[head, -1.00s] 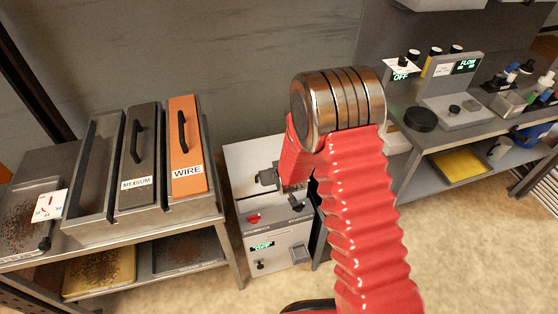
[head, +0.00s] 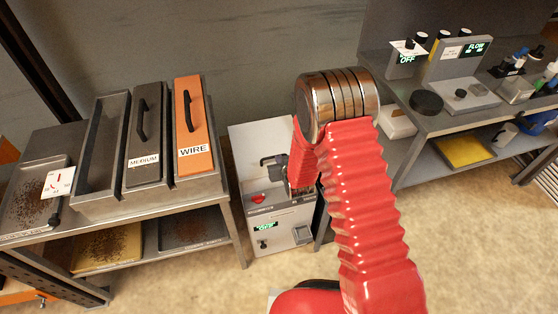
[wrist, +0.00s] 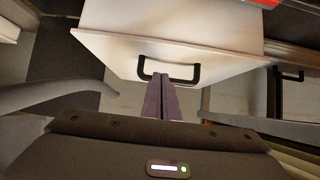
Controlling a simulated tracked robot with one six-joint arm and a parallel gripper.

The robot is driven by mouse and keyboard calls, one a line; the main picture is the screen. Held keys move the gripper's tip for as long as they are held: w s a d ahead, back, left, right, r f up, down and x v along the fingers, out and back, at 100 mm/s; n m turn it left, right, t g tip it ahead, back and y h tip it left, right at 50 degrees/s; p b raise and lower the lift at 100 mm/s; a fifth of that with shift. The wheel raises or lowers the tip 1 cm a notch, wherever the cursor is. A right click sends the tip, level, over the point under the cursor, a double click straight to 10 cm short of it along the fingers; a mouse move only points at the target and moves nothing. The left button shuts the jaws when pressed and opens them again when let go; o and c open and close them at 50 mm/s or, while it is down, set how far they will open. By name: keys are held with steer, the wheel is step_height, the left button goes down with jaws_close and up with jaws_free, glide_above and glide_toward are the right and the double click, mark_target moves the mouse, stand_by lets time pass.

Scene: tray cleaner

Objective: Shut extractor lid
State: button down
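The extractor (head: 281,237) is a white box on the floor between the two benches, with a lit green display and a red control on its front. Its white lid (head: 257,138) has a black handle (head: 272,160). In the wrist view the lid (wrist: 110,48) fills the top middle, with its black handle (wrist: 190,79) straight ahead. My gripper (wrist: 162,78) has its fingers together, with the tips at the handle's bar; I cannot tell whether they touch it.
The left bench (head: 150,207) holds trays with a grey MEDIUM cover (head: 146,140) and an orange WIRE cover (head: 190,120). The right bench (head: 437,122) carries a FLOW panel and bottles, with a yellow tray (head: 463,152) below. Open floor lies in front.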

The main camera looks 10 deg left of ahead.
steer(key=shift+s+a+f+g, duration=0.15)
steer(key=shift+s+a+f, duration=0.05)
steer(key=shift+f, duration=0.25)
steer(key=shift+s+a+f+g, duration=0.15)
steer(key=shift+a+f, duration=0.05)
steer(key=shift+f, duration=0.2)
steer(key=shift+w+d+r, duration=0.1)
steer(key=shift+w+r, duration=0.15)
steer(key=shift+r, duration=0.4)
steer(key=shift+w+d+r, duration=0.1)
steer(key=shift+w+r, duration=0.15)
steer(key=shift+r, duration=0.35)
steer(key=shift+s+d+r, duration=0.1)
steer(key=shift+s+r, duration=0.1)
steer(key=shift+r, duration=0.4)
steer(key=shift+s+d+r, duration=0.1)
steer(key=shift+s+r, duration=0.05)
steer(key=shift+r, duration=0.4)
steer(key=shift+s+d+r, duration=0.1)
steer(key=shift+s+r, duration=0.15)
steer(key=s+d+f, duration=0.3)
steer(key=s+f, duration=0.2)
steer(key=s, duration=0.2)
steer(key=shift+s+d, duration=0.25)
steer(key=shift+s, duration=0.1)
